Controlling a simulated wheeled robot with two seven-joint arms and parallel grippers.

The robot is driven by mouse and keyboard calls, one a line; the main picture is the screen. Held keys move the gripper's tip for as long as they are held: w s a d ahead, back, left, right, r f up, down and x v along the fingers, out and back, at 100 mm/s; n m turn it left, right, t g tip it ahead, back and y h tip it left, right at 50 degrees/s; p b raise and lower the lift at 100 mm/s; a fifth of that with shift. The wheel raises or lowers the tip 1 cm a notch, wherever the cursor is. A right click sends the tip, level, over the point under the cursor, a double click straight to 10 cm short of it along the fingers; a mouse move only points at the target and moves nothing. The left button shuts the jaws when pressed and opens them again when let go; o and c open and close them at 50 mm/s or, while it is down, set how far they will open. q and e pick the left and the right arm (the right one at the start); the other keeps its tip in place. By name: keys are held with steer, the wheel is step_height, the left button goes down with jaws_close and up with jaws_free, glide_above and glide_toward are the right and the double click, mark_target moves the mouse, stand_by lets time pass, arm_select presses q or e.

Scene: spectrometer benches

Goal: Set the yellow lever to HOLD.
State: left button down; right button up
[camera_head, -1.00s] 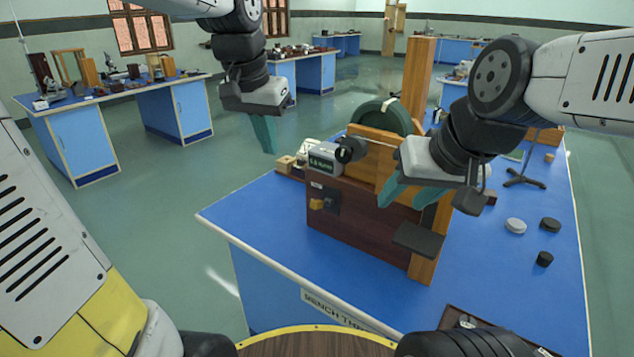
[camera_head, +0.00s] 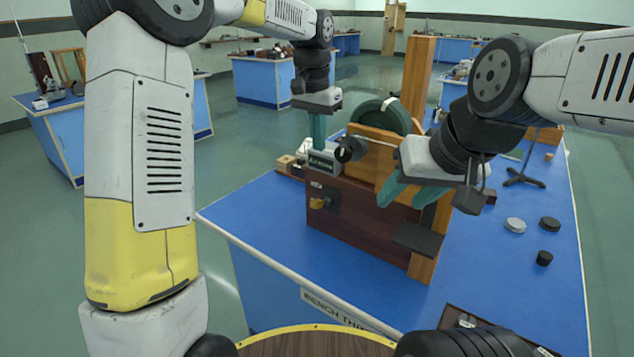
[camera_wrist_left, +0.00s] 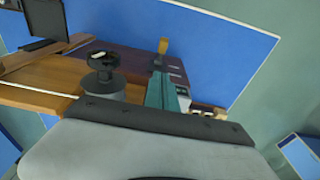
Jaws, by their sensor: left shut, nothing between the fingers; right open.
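The yellow lever (camera_head: 317,203) sits on a dark plate on the front face of the dark brown wooden apparatus (camera_head: 360,229). It also shows in the left wrist view (camera_wrist_left: 163,46), beyond my fingertips. Its markings are too small to read. My left gripper (camera_head: 319,147) is shut and empty, pointing down, above and behind the lever by the small grey display box (camera_head: 323,162). Its teal fingers also show in the left wrist view (camera_wrist_left: 160,90), apart from the lever. My right gripper (camera_head: 408,196) is open and empty in front of the wooden post, to the lever's right.
A black knob (camera_head: 350,149) on the apparatus's top stands close to my left fingers. A green-rimmed wheel (camera_head: 380,115) and a tall wooden post (camera_head: 417,75) rise behind it. Several pucks (camera_head: 515,226) lie on the blue bench at right.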

arm_select(q)
glide_toward(314, 201)
steer(key=w+f, duration=0.1)
steer(key=d+f, duration=0.1)
steer(key=f, duration=0.1)
steer(key=w+d+f, duration=0.1)
steer(key=f, duration=0.1)
steer(key=shift+w, duration=0.3)
steer(key=shift+s+a+f, duration=0.1)
steer(key=shift+s+f, duration=0.05)
steer(key=shift+f, duration=0.25)
steer(key=shift+s+a+f, duration=0.1)
steer(key=shift+f, duration=0.3)
steer(key=shift+s+a+f+t+h, duration=0.2)
steer(key=shift+s+f+t+h, duration=0.1)
steer(key=shift+t, duration=0.2)
steer(key=shift+s+a+f+t+h, duration=0.4)
steer(key=shift+s+f+t+h, duration=0.1)
steer(key=shift+f+t, duration=0.15)
steer(key=f, duration=0.2)
steer(key=s+a+f, duration=0.1)
steer(key=shift+s+f, duration=0.1)
steer(key=shift+f, duration=0.1)
steer(key=shift+r, duration=0.1)
